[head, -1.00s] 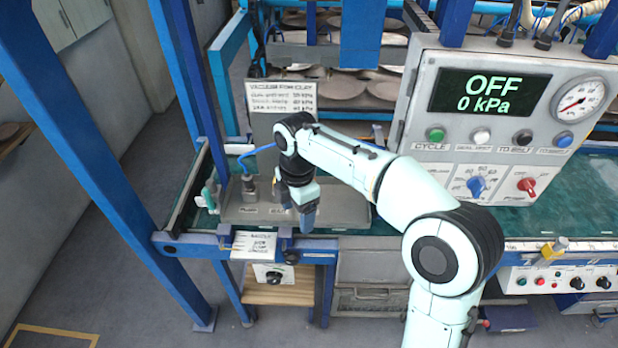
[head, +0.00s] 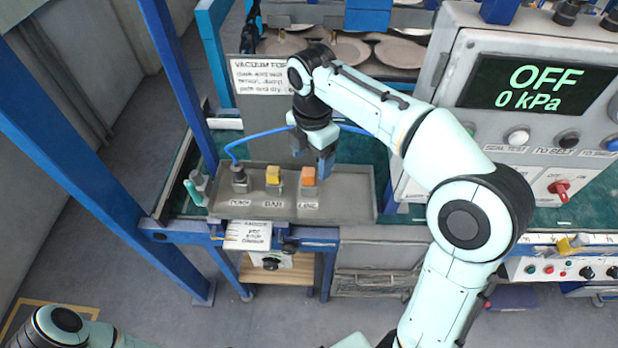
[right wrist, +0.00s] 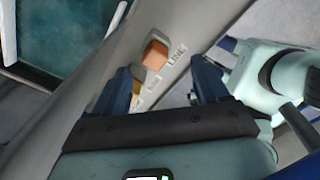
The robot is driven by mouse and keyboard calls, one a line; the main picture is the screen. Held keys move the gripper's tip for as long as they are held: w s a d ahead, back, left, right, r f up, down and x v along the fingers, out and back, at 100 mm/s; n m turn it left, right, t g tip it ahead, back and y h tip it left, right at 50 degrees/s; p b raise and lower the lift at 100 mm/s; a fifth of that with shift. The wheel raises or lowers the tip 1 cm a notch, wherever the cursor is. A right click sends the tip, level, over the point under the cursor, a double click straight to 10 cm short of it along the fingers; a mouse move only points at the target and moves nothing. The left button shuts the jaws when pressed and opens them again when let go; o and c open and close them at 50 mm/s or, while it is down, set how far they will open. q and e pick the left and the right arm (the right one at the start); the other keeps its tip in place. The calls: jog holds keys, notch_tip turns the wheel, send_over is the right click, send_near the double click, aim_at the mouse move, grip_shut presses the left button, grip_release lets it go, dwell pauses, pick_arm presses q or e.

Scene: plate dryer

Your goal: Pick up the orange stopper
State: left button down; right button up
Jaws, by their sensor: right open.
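The orange stopper (head: 308,176) stands on the grey shelf (head: 345,205) by the LINE label, right of a yellow stopper (head: 273,174). My right gripper (head: 326,166) is just right of and above the orange stopper in the head view, pointing down. In the right wrist view the orange stopper (right wrist: 155,56) lies beyond the fingertips, between their lines but nearer the left finger. The right gripper (right wrist: 165,76) is open and empty, apart from the stopper. The yellow stopper is partly hidden behind the left finger there. My left gripper is out of view.
A sign panel (head: 262,85) rises behind. The control box (head: 530,90) reading OFF, 0 kPa is at right. A blue post (head: 80,150) stands at left.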

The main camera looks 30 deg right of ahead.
aim_at(309, 171)
jog(key=f, duration=0.5)
jog(key=f+b, duration=0.1)
jog(key=f, duration=0.1)
jog(key=shift+w+a+f, duration=0.2)
jog(key=shift+w+f, duration=0.1)
jog(key=shift+c, duration=0.3)
jog(key=c, duration=1.1)
